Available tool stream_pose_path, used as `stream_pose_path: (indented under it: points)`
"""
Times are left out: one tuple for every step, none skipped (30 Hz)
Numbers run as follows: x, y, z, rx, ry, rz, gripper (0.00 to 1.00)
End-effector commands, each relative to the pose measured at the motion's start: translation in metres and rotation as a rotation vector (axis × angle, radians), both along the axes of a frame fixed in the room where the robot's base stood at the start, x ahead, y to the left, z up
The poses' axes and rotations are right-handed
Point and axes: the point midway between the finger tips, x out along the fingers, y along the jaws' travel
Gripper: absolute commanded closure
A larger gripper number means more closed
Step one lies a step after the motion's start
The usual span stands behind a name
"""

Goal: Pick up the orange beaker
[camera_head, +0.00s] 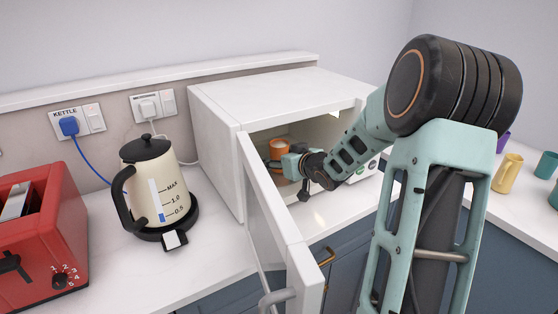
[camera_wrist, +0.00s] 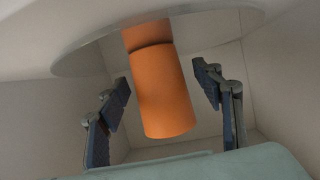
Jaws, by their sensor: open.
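The orange beaker (camera_head: 279,148) is inside the white microwave-like box (camera_head: 215,125), whose door (camera_head: 262,205) stands open. In the wrist view the beaker (camera_wrist: 163,95) shows large between the two fingers of my gripper (camera_wrist: 165,90). The fingers are spread, with a gap visible on each side of the beaker. In the head view my gripper (camera_head: 290,160) reaches into the box from the right, and its fingers are partly hidden. A pale round plate (camera_wrist: 85,58) shows at the beaker's end in the wrist view.
The open door juts out toward the front, left of my arm. A cream kettle (camera_head: 155,185) and a red toaster (camera_head: 40,230) stand on the counter (camera_head: 120,260) at left. A yellow mug (camera_head: 507,173) and other cups stand at right.

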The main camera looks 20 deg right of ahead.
Motion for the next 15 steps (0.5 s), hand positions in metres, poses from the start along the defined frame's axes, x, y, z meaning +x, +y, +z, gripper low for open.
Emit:
stream_pose_path:
  points:
    - [0.0024,0.0004,-0.0009,0.0,0.0,0.0,0.4]
    - [0.003,0.0003,-0.001,0.0,0.0,0.0,0.4]
    - [0.0033,0.0004,-0.0009,-0.001,0.0,0.0,0.4]
    - [0.0032,0.0003,-0.0008,-0.001,0.0,-0.001,0.4]
    - [0.0031,0.0003,-0.0008,-0.001,0.0,-0.001,0.4]
    - [0.003,0.0002,-0.0007,-0.001,0.0,-0.001,0.4]
    - [0.003,0.0002,-0.0007,-0.001,0.0,-0.001,0.4]
    - [0.003,0.0002,-0.0007,-0.001,0.0,-0.001,0.41]
    - [0.0029,0.0002,-0.0006,-0.001,0.0,-0.001,0.45]
    - [0.0028,0.0001,-0.0007,0.0,0.0,-0.001,0.48]
    - [0.0027,0.0002,-0.0007,0.0,0.0,-0.001,0.52]
    - [0.0027,0.0001,-0.0007,0.0,0.0,-0.001,0.56]
    - [0.0027,0.0001,-0.0007,0.0,0.0,-0.001,0.59]
    - [0.0027,0.0001,-0.0007,0.0,0.0,-0.001,0.63]
    - [0.0027,0.0001,-0.0007,0.0,0.0,-0.001,0.67]
